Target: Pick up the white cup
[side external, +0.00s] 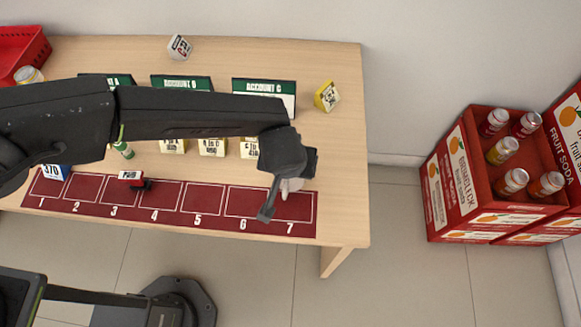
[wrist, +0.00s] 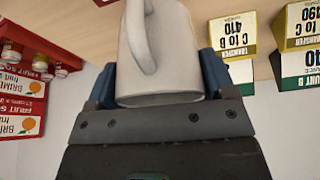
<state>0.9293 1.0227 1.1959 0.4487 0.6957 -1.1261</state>
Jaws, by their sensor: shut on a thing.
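The white cup (wrist: 172,62) fills the middle of the wrist view, with its handle toward the camera and its rounded end near the palm. My gripper (wrist: 160,75) is shut on it, one blue-grey finger on each side. In the side external view my gripper (side external: 280,198) is over the right end of the red numbered mat (side external: 190,230), around squares 6 and 7. Only a small pale part of the cup (side external: 290,186) shows there, mostly hidden by the gripper. I cannot tell whether the cup touches the mat.
Account signs (side external: 263,88) and yellow-white blocks (side external: 211,147) stand behind the mat. A red PAID stamp (side external: 131,178) lies near square 3. Red soda crates (side external: 480,215) stand on the floor at right.

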